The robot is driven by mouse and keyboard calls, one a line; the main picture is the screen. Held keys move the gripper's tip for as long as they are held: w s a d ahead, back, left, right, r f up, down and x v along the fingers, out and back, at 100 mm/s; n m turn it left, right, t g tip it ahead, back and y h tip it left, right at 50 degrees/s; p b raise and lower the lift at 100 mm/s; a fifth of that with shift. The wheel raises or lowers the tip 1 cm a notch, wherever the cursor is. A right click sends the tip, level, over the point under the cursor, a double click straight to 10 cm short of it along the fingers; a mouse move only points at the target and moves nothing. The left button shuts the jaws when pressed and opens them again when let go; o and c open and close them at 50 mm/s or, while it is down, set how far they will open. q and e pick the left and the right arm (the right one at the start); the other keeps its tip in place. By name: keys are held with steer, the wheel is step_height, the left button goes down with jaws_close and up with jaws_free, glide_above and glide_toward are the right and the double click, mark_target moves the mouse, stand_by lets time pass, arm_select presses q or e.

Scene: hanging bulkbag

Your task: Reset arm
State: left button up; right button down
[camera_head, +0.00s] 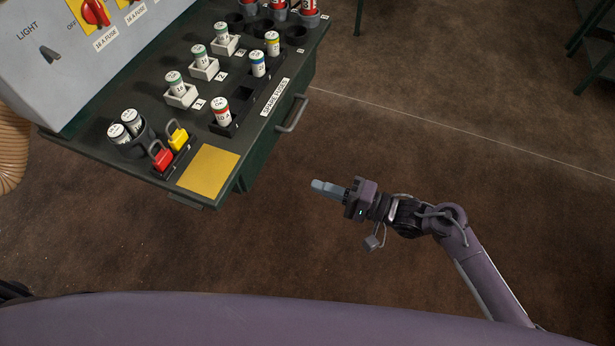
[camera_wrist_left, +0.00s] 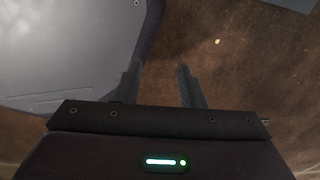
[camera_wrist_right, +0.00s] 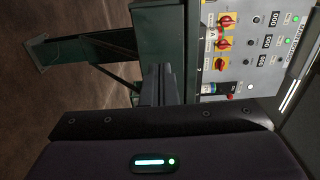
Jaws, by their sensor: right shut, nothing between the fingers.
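My right gripper (camera_head: 318,185) is shut and empty. It is held over bare floor to the right of the workbench, apart from everything. In the right wrist view its fingers (camera_wrist_right: 158,72) are together, with the bench frame and the switch panel beyond. My left gripper (camera_wrist_left: 159,68) shows only in the left wrist view. Its two fingers stand apart with nothing between them. Brown floor and part of my own body are behind it. The left arm is not seen in the head view.
The dark green workbench (camera_head: 92,150) carries fuses in white holders (camera_head: 181,92), a red padlock (camera_head: 160,155), a yellow padlock (camera_head: 178,136) and a yellow pad (camera_head: 209,170). A grey switch box (camera_head: 50,50) stands on it. A drawer handle (camera_head: 292,113) sticks out.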

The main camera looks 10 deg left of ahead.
steer(key=s+d+f+t+h, duration=0.1)
steer(key=d+f+h, duration=0.25)
steer(key=f, duration=0.55)
steer(key=s+d+f+t+h, duration=0.1)
steer(key=d+f+h, duration=0.25)
steer(key=f, duration=0.55)
steer(key=s+d+f+t+h, duration=0.1)
steer(key=d+f+h, duration=0.25)
steer(key=f, duration=0.55)
steer(key=s+d+f+n+g+h, duration=0.2)
steer(key=s+d+f, duration=0.2)
steer(key=s, duration=0.5)
steer(key=s+d+f+n+g+h, duration=0.1)
steer(key=s+d+f, duration=0.3)
steer(key=s+f, duration=0.4)
steer(key=s+d+f+n+g+h, duration=0.2)
steer(key=s+d+f+g+h, duration=0.2)
steer(key=s, duration=0.8)
step_height(320, 180, down, 2)
steer(key=shift+s+d+f+n, duration=0.1)
steer(key=shift+s+d+n, duration=0.1)
steer(key=shift+d+n, duration=0.1)
steer(key=shift+a, duration=0.1)
